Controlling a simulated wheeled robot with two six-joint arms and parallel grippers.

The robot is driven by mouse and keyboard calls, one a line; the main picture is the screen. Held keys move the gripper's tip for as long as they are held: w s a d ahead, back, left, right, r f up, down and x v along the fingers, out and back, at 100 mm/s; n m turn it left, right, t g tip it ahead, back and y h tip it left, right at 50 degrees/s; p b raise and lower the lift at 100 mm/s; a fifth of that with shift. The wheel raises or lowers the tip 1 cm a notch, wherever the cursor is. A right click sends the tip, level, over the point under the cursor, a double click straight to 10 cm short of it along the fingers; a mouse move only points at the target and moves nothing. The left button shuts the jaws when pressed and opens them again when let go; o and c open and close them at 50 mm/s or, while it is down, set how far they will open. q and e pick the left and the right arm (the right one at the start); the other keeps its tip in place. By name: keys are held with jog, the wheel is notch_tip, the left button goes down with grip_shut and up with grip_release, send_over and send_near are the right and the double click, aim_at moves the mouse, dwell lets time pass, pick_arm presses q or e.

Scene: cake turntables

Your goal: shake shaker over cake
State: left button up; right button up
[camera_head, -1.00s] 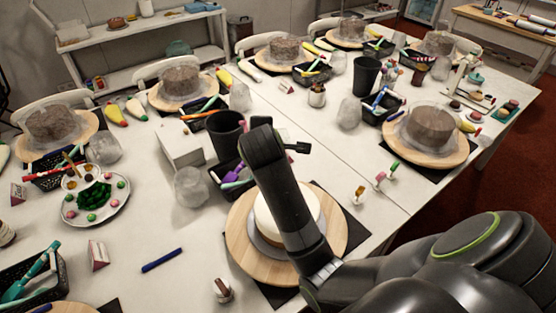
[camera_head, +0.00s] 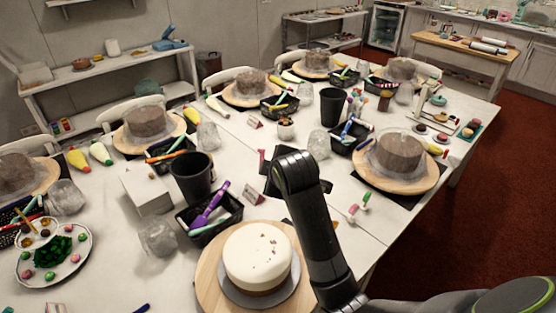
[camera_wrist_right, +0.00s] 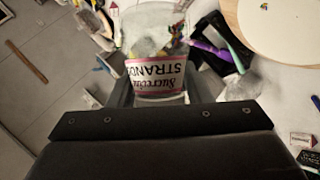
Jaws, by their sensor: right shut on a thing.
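The white cake (camera_head: 258,262) sits on a round wooden turntable (camera_head: 208,283) at the bottom middle of the head view, with a few dark specks on its top. My right gripper (camera_wrist_right: 160,92) is shut on the shaker (camera_wrist_right: 155,50), a clear jar with a pink-edged label and colourful bits inside. In the head view my right arm stands to the right of the cake, its wrist behind and beyond it. The shaker is hidden there behind my wrist. My left gripper is not in view.
A black basket (camera_head: 208,225) with a purple tool, a black cup (camera_head: 191,178) and a glass jar (camera_head: 158,237) stand left of and behind the cake. Another turntable with a brown cake (camera_head: 398,157) is at the right.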

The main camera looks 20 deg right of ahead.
jog(key=f+m+h+p, duration=0.1)
jog(key=f+m, duration=0.1)
jog(key=f, duration=0.3)
jog(key=f+m+h+p, duration=0.1)
jog(key=f+m+p, duration=0.1)
jog(key=f, duration=0.3)
jog(key=a+f+m+g+h+p, duration=0.1)
jog(key=f+m+p, duration=0.1)
jog(key=f, duration=0.2)
jog(key=shift+w+f, duration=0.1)
jog(key=shift+f, duration=0.3)
jog(key=shift+a+f, duration=0.15)
jog(key=shift+f, duration=0.45)
jog(key=shift+a+r+m+t+y+b, duration=0.1)
jog(key=shift+a+m+t+y+b, duration=0.1)
jog(key=shift+m+t+y+b, duration=0.35)
jog(key=m+y+b, duration=0.1)
jog(key=b, duration=0.1)
jog(key=a+r+m+t+y+b, duration=0.1)
jog(key=b, duration=0.1)
jog(key=m+t+y+b, duration=0.1)
jog(key=b, duration=0.1)
jog(key=shift+w+a+r+y, duration=0.25)
jog(key=shift+w, duration=0.15)
jog(key=shift+a+r+m+t+b, duration=0.15)
jog(key=shift+r+m+t+b, duration=0.1)
jog(key=shift+t+b, duration=0.15)
jog(key=shift+r+y, duration=0.2)
jog(key=shift+y, duration=0.2)
